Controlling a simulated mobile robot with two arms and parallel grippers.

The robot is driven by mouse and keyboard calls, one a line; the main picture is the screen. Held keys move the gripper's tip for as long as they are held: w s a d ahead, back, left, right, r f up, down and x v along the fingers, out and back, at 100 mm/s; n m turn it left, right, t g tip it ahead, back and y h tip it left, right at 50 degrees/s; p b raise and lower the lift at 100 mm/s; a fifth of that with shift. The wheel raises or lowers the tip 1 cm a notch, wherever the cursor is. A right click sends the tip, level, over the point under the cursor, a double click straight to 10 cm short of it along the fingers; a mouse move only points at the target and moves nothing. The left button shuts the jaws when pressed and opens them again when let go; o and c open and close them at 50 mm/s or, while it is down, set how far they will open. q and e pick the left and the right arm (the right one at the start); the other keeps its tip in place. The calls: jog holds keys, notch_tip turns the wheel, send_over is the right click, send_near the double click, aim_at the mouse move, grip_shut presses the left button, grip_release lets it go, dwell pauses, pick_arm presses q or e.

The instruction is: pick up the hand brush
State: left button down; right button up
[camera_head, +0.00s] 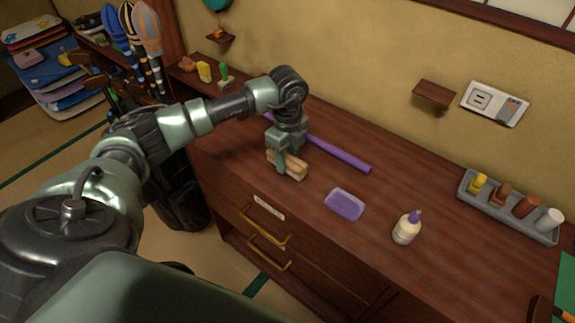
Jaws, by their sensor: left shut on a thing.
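The hand brush (295,169) appears as a small tan, wooden-looking block at the front edge of the brown cabinet top. My left gripper (282,160) points down from above and is shut on it, with a finger across its near side. The brush's underside is hidden, and I cannot tell whether it touches the wood. My right gripper is out of view.
A purple rod (338,153) lies just behind the gripper. A purple block (344,204) and a white bottle (406,229) with a purple cap are to the right. A grey tray (508,209) holds several small items. Drawer handles (265,232) protrude in front.

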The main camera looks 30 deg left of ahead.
aim_at(288, 157)
pick_arm(q)
notch_tip(288, 157, up, 17)
jog(key=b, duration=0.2)
jog(key=shift+r, duration=0.15)
jog(key=c, duration=1.5)
grip_release()
grip_shut()
